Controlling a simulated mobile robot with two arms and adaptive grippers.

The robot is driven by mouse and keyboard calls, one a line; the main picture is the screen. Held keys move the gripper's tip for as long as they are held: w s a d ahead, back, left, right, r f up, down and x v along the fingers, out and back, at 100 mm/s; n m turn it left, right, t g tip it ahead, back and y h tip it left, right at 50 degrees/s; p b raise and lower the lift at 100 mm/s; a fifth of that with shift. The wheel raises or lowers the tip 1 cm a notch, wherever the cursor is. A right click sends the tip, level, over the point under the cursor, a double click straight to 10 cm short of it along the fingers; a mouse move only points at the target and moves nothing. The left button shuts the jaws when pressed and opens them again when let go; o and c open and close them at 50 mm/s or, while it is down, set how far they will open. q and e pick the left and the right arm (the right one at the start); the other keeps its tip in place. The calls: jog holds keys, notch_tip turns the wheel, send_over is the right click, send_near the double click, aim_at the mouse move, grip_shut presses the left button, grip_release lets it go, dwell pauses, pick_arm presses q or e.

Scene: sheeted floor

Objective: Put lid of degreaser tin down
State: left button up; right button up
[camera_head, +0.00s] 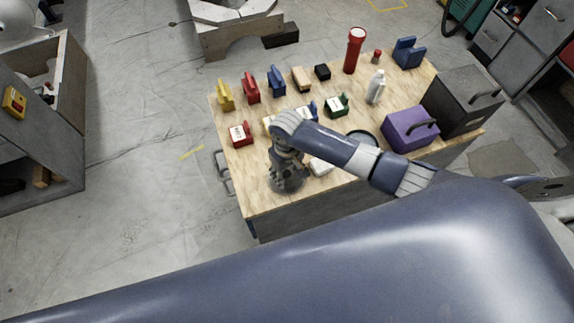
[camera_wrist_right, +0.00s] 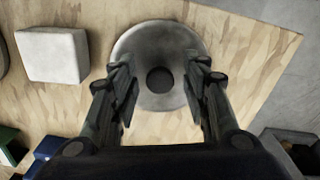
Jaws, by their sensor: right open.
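In the right wrist view a round grey lid (camera_wrist_right: 160,38) with a dark knob (camera_wrist_right: 160,80) at its middle lies on the wooden tabletop. My right gripper (camera_wrist_right: 165,92) is open, with one finger on each side of the knob and a visible gap to it. In the head view the right gripper (camera_head: 287,165) points down over the near left part of the table, and the lid (camera_head: 285,186) shows below it. A dark round rim (camera_head: 362,137) shows partly behind my right arm; I cannot tell whether it is the degreaser tin. My left gripper is out of view.
The wooden table (camera_head: 262,200) holds a white block (camera_wrist_right: 52,55) beside the lid, a red bin (camera_head: 240,134), a green bin (camera_head: 337,106), a white bottle (camera_head: 376,87), a red flashlight (camera_head: 355,50), a purple box (camera_head: 408,130) and a dark toolbox (camera_head: 462,100). The near left corner is bare.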

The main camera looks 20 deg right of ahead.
aim_at(287, 175)
notch_tip(287, 175, up, 12)
dwell(0.4)
jog(key=shift+f, duration=0.1)
dwell(0.3)
